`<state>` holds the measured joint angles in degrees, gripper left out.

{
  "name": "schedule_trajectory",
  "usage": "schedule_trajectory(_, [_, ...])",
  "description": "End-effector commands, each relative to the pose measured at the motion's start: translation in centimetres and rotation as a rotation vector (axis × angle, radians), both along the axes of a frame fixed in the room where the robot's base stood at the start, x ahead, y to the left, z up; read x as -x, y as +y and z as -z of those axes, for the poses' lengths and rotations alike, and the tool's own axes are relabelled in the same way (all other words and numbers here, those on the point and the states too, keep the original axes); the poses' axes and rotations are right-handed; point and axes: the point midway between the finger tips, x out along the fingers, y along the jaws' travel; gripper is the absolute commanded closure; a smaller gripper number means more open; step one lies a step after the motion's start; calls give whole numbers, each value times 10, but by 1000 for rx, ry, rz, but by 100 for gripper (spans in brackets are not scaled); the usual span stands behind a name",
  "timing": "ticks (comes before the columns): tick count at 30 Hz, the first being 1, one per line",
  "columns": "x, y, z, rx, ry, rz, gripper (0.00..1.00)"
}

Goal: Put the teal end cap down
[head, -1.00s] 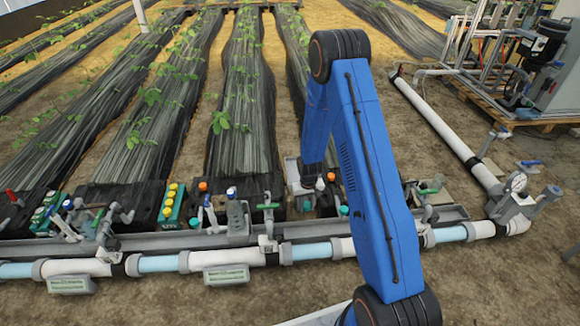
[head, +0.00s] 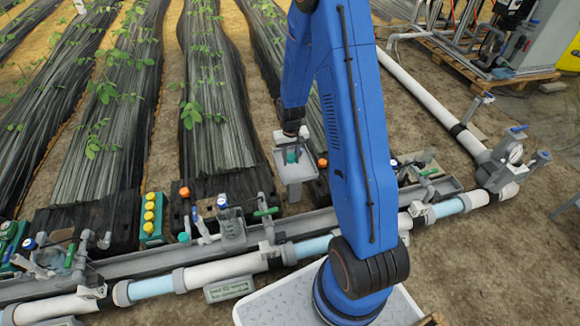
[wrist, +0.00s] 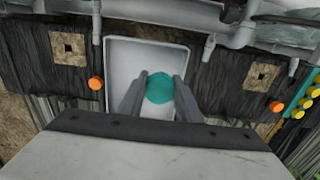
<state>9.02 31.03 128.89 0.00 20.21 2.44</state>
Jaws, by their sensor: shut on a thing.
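The teal end cap (wrist: 160,88) is round and sits between the two grey fingers of my gripper (wrist: 160,97) in the wrist view. My gripper is shut on it. A shallow grey tray (wrist: 120,58) with a raised rim lies beneath the cap in the wrist view. In the head view my gripper (head: 291,148) points down over the same tray (head: 299,174), with the teal cap (head: 291,157) below it. I cannot tell whether the cap touches the tray floor.
Orange caps flank the tray in the wrist view, one at left (wrist: 96,83) and one at right (wrist: 276,106). A grey pipe (wrist: 238,32) with valves runs past the tray. A green block with yellow caps (head: 151,220) stands farther left in the head view.

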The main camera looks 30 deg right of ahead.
Motion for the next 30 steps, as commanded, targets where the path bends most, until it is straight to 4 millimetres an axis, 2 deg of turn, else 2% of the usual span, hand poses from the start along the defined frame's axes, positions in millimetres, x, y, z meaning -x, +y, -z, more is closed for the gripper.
schedule_trajectory(3, [0, 0, 17, 0, 2, 0, 91])
schedule_trajectory(11, [0, 0, 31, 0, 0, -1, 91])
schedule_trajectory(20, [0, 0, 65, 0, 0, -1, 91])
schedule_trajectory(30, [-1, 0, 68, 0, -2, -1, 91])
